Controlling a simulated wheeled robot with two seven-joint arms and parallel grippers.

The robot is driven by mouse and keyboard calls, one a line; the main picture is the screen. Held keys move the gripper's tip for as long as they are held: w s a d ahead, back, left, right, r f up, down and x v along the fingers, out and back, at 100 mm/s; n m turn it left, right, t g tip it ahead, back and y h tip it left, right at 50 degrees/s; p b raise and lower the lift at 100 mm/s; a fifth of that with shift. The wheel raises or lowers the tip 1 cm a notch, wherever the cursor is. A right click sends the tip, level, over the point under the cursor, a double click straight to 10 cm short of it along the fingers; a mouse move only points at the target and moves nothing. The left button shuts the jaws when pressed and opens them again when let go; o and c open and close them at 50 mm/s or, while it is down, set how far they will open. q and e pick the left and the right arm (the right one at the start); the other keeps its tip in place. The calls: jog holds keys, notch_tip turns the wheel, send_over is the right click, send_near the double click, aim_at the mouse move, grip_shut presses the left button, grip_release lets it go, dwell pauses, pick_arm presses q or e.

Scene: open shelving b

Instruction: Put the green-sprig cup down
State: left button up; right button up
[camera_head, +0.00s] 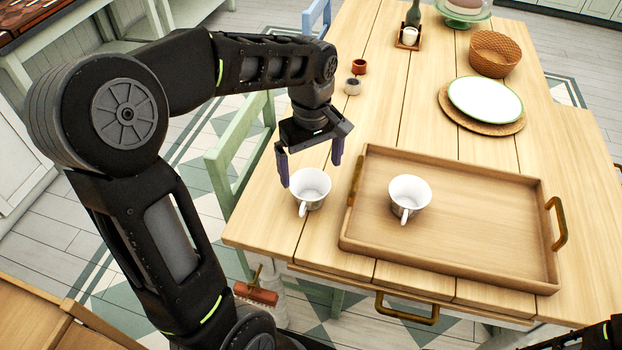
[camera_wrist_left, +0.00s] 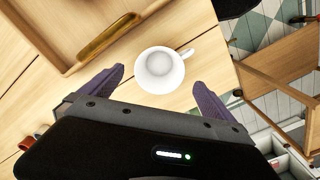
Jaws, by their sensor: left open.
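A white cup (camera_head: 311,187) stands upright on the wooden table, just left of the tray, with its handle toward the front edge. No green sprig can be made out on it at this size. My left gripper (camera_head: 310,164) is open, pointing down just above this cup. In the left wrist view the same cup (camera_wrist_left: 160,70) shows between the spread purple fingers, with gaps on both sides. A second white cup (camera_head: 409,196) stands upright in the wooden tray (camera_head: 480,255); I cannot tell any pattern on it either. My right gripper is not in view.
The tray has raised walls and brass handles (camera_head: 558,222). Behind it are a plate (camera_head: 485,100) on a woven mat, a basket (camera_head: 495,54) and small pots (camera_head: 353,86). A green chair (camera_head: 238,150) stands at the table's left side. The tray's right half is clear.

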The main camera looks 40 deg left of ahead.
pick_arm(q)
notch_tip(320, 180, up, 3)
jog(key=shift+f, duration=0.15)
